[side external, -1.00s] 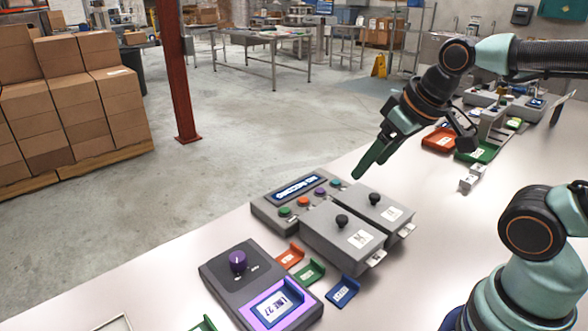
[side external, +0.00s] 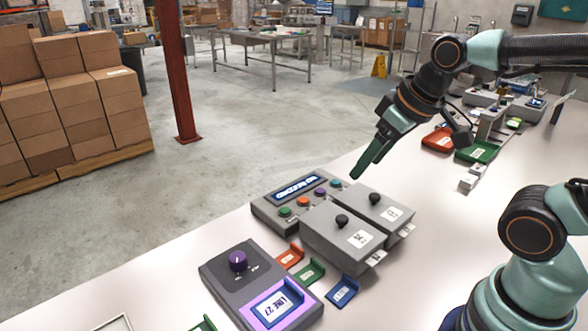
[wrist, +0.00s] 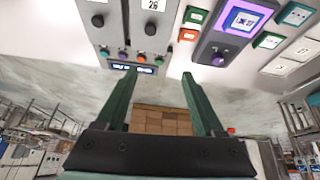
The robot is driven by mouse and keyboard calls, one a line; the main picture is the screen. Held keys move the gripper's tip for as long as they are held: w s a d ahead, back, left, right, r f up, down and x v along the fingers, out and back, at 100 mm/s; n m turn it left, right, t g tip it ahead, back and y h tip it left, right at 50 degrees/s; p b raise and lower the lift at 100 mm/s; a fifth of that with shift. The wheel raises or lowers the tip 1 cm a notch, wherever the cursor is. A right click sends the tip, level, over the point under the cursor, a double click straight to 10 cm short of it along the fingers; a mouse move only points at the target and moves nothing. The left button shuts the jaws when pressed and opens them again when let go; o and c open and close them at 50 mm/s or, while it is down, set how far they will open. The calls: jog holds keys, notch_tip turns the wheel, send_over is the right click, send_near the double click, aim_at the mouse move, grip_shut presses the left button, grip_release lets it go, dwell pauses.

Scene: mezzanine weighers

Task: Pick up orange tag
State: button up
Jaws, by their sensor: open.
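The orange tag (side external: 290,256) lies on the pale bench, between the purple-knob console and the grey lidded boxes, in a short row with a green tag (side external: 310,272) and a blue tag (side external: 343,291). The orange tag also shows in the wrist view (wrist: 187,36), above the right finger and apart from it. My gripper (side external: 356,177) is in the air above the back of the grey boxes, right of and behind the orange tag. In the wrist view my gripper (wrist: 159,75) is open, with nothing between its fingers.
Two grey boxes with black knobs (side external: 345,240) and a button panel with a display (side external: 300,188) stand beside the tag. The purple-knob console (side external: 222,268) is left of it. Orange and green trays (side external: 438,139) lie farther back. Bare bench lies right of the boxes.

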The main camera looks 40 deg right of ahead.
jog(key=w+a+f+n+g, duration=0.3)
jog(key=w+f+n, duration=0.1)
jog(key=w+n, duration=0.35)
jog(key=n+g, duration=0.2)
jog(key=n, duration=0.8)
send_over(296, 247)
notch_tip(296, 247, down, 9)
notch_tip(296, 247, down, 12)
jog(key=shift+r, duration=0.1)
jog(key=c, duration=1.1)
jog(key=shift+r, duration=0.1)
